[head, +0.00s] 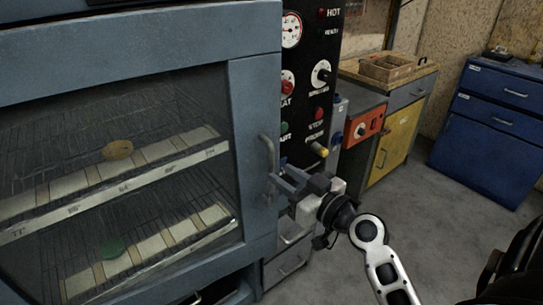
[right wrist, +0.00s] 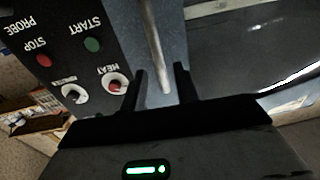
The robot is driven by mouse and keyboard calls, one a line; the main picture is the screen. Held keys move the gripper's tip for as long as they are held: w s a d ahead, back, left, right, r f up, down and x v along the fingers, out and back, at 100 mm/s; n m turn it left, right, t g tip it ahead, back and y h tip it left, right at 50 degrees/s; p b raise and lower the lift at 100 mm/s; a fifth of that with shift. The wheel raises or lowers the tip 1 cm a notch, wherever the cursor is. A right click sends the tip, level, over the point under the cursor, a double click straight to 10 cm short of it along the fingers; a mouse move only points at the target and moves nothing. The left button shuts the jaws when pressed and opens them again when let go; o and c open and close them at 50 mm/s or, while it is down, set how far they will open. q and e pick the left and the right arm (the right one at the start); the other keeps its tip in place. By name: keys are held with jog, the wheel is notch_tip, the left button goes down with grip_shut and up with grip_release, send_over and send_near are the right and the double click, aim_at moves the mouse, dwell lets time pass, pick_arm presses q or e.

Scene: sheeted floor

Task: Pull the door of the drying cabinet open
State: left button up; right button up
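The drying cabinet (head: 255,95) is blue-grey, at the left of the head view. Its door has a large glass pane and looks closed. The upright metal door handle (head: 267,153) is on the door's right edge; it also shows in the right wrist view (right wrist: 154,45). My right gripper (head: 280,181) is at the handle's lower end. In the right wrist view its two dark fingers (right wrist: 159,88) are apart, with the handle's end between them and gaps showing on both sides. My left gripper is not in view.
A black control panel (head: 305,85) with knobs and buttons stands just right of the door. Behind it are a yellow-doored bench (head: 393,142) with a wooden tray (head: 390,67) and a blue drawer cabinet (head: 490,125). Grey floor (head: 420,220) is clear at the right.

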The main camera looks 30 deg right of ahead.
jog(key=w, duration=0.3)
jog(key=w+p, duration=0.1)
jog(key=w, duration=0.1)
jog(key=shift+a, duration=0.35)
